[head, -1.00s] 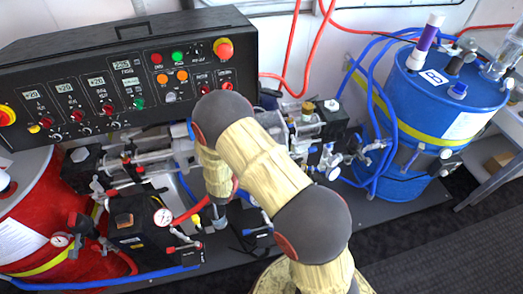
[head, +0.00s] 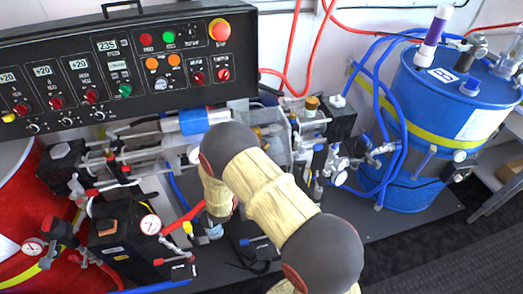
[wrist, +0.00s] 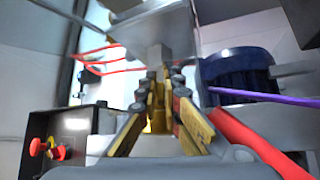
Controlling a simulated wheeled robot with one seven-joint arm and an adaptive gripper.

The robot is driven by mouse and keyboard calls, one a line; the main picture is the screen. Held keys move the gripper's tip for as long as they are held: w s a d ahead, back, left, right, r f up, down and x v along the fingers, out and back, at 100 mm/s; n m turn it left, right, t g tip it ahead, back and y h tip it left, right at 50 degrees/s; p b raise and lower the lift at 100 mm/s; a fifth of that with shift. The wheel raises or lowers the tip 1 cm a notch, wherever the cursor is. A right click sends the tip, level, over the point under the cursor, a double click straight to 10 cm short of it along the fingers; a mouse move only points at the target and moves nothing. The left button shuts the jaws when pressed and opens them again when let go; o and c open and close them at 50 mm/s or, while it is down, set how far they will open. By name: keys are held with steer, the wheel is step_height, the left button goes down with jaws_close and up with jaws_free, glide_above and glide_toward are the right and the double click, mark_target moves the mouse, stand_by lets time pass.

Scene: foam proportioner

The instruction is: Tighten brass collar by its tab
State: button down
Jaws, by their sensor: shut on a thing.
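In the wrist view my gripper (wrist: 160,88) points away from the camera, its two yellowish fingers close together at the tips. It is shut on a narrow grey piece (wrist: 156,56) that runs into the fingertips, which I take to be the collar's tab. A yellow, brass-like patch shows low between the fingers; I cannot tell whether it is the collar. In the head view my arm covers the work spot, so the grip and the collar cannot be made out there.
A black control panel (head: 60,85) stands behind the pump pipework. A blue drum (head: 440,125) with blue hoses is at the right, a red drum (head: 25,205) at the left. A black box with a gauge (head: 122,245) sits at front left. Dark floor at the lower right is clear.

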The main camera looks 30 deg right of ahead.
stand_by(0.5)
steer(key=c, duration=2)
jaws_free()
steer(key=shift+o, duration=0.2)
